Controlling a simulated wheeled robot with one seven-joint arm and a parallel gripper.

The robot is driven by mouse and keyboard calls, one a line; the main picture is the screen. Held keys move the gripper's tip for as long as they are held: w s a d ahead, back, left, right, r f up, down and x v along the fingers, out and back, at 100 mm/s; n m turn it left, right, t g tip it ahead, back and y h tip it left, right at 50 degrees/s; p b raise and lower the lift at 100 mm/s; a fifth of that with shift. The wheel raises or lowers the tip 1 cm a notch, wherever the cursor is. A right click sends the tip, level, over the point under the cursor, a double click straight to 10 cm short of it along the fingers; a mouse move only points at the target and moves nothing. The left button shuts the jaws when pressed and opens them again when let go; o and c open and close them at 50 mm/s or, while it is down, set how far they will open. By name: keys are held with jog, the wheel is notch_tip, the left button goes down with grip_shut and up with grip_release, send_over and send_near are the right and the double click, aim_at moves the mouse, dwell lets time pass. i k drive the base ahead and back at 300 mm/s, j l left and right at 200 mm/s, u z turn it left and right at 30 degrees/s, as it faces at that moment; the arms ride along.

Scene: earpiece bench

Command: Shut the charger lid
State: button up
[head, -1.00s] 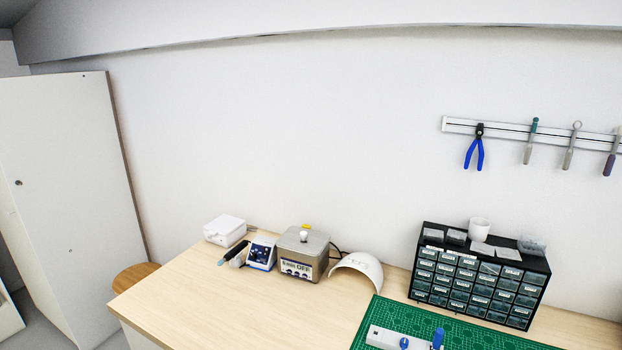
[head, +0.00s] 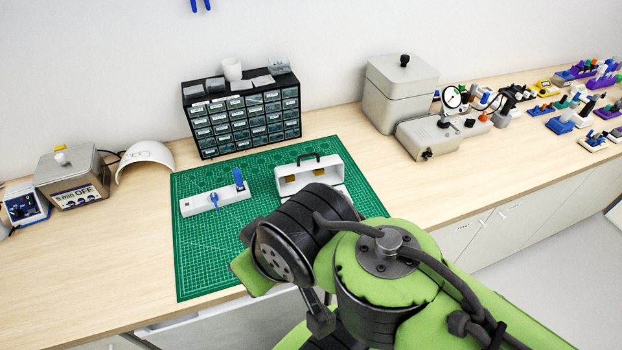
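A white case with a black handle (head: 309,176) stands on the green cutting mat, partly behind my arm. It looks like the charger; its raised white upper part has a hollow facing me, and its lower front is partly hidden. I cannot tell the lid's exact angle. My green and black arm reaches in from the lower right, in front of the case. No gripper fingers can be made out, so I cannot see whether they are open or shut.
A white block with blue parts (head: 215,200) lies left of the case on the green mat (head: 205,260). A drawer cabinet (head: 243,115) stands behind. A beige lidded box (head: 398,95) and a gauge device (head: 440,130) stand to the right. The bench's front left is clear.

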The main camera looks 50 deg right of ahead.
aim_at(290, 178)
jog(key=z, duration=1.3)
jog(key=l+u, duration=0.65)
jog(key=u, duration=0.15)
